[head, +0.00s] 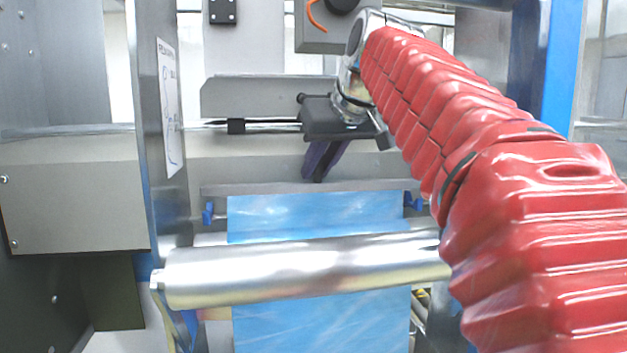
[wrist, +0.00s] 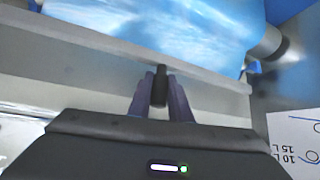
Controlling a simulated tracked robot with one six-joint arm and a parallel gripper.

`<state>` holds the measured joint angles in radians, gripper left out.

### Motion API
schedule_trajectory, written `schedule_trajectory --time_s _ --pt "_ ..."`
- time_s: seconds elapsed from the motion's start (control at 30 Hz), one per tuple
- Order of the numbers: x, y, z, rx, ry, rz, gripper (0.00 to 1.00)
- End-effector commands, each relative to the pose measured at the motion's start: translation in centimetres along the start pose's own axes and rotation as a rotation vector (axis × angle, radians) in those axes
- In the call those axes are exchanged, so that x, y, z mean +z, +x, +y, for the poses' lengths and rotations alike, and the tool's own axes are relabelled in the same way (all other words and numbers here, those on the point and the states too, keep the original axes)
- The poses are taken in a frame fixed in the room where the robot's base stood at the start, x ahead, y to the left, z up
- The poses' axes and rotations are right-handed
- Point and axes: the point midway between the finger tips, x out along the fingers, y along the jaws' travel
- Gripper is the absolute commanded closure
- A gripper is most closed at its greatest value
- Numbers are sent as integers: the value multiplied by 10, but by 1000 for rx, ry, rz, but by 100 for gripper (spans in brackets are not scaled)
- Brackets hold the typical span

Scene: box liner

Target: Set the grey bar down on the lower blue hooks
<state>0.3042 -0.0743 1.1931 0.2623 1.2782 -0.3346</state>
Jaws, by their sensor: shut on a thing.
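The grey bar (head: 270,188) runs level across the middle of the head view, at the top edge of the blue film. My gripper (head: 319,174), with dark purple fingers, points down at the bar's middle. In the wrist view its fingers (wrist: 160,100) are shut on a short black peg (wrist: 160,86) at the edge of the grey bar (wrist: 105,52). The lower blue hooks show at the left (head: 208,213) and right (head: 412,202), just below the bar's ends. I cannot tell whether the bar touches them.
Blue film (head: 310,215) hangs below the bar and passes behind a shiny metal roller (head: 310,268) in front. An upright metal plate with a paper label (head: 169,110) stands at the left. A thin rod (head: 265,125) runs left of my gripper.

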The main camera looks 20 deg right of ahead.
Motion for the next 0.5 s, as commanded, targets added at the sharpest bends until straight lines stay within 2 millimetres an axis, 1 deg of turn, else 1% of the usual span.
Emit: schedule_trajectory --time_s 0.2,0.3,0.5 --pt "16 15 0 0 0 0 100" --pt "18 22 1 -1 0 -1 100" --pt "18 24 1 0 0 -1 100"
